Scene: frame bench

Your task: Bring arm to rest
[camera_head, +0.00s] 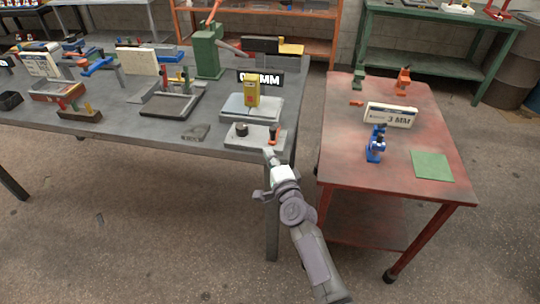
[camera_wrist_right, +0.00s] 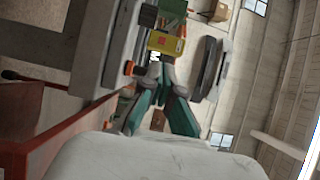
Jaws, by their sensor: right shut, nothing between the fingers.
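My right arm comes up from the bottom in the head view. Its gripper (camera_head: 268,155) is at the front edge of the grey bench (camera_head: 150,145), just in front of a grey base plate (camera_head: 245,144) with a black knob and an orange-topped pin. In the right wrist view the fingers (camera_wrist_right: 160,75) are together and empty, with the yellow block (camera_wrist_right: 166,43) beyond them. That yellow block also shows in the head view (camera_head: 251,91), upright on a light grey plate. My left gripper is not in view.
A red table (camera_head: 345,215) stands right of the bench, bearing a "3 MM" sign (camera_head: 390,115), a blue clamp (camera_head: 375,145), orange and green clamps and a green square (camera_head: 431,166). Fixtures crowd the grey bench's left. Open floor lies in front.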

